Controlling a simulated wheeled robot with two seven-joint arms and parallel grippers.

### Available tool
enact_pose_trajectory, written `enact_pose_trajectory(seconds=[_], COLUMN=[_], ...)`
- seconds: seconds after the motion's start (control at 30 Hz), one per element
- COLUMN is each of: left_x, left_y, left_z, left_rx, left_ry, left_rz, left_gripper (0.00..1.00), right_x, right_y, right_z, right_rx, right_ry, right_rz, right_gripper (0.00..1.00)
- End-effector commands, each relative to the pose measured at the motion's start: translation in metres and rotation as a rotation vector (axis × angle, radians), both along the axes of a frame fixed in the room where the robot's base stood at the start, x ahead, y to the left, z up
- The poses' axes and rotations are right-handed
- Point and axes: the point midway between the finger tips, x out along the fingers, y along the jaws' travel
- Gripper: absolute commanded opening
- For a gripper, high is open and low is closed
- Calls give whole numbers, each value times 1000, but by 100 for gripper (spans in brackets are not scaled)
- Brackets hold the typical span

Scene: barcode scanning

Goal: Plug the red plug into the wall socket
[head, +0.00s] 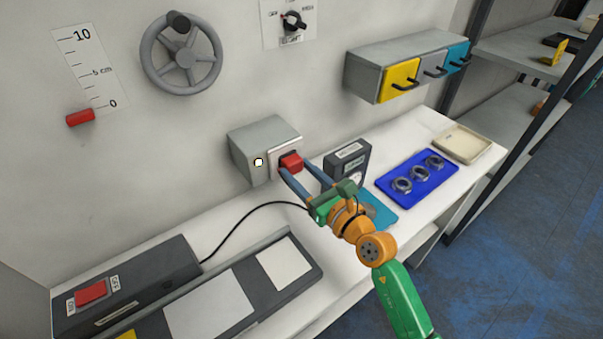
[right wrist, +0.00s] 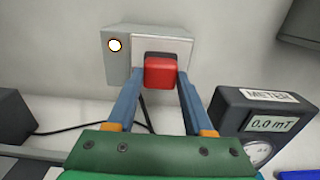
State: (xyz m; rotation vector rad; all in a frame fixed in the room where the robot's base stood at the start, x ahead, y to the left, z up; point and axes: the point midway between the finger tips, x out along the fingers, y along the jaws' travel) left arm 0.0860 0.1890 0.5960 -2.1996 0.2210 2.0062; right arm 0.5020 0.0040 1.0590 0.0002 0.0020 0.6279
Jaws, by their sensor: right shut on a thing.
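The red plug (head: 291,163) is at the front plate of the grey wall socket box (head: 262,139), with a dark part between plug and plate. In the right wrist view the red plug (right wrist: 160,72) covers the middle of the socket's plate (right wrist: 131,58); how deep it sits is hidden. My right gripper (head: 293,171) is shut on the plug, its blue fingers on either side, also in the right wrist view (right wrist: 158,80). A black cable (head: 237,226) runs from the plug area to the dark switch box. A round white light shows on the socket box. My left gripper is not in view.
The dark switch box (head: 136,285) with a red switch is at the front left. A meter (head: 347,163) stands right of the socket, reading 0.0 mT (right wrist: 270,124). A blue tray (head: 389,182) with rings lies further right. A handwheel (head: 181,58) is on the wall above.

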Motion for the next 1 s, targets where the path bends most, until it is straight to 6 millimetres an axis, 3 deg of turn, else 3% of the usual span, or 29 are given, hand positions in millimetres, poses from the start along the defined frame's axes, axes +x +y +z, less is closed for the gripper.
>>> enact_pose_trajectory(seconds=[0.17,0.2,0.3,0.67,1.0], left_x=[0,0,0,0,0], left_y=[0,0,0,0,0], left_z=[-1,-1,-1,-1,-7], left_rx=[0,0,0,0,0], left_ry=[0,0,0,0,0], left_rz=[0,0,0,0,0], left_gripper=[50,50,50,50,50], right_x=[3,3,3,-3,-48], right_y=[2,2,2,-2,-35], right_z=[0,0,0,-1,-2], right_rx=[0,0,0,1,0], right_ry=[0,0,0,1,0], right_rz=[0,0,0,-1,-1], right_gripper=[3,62,86,86,86])
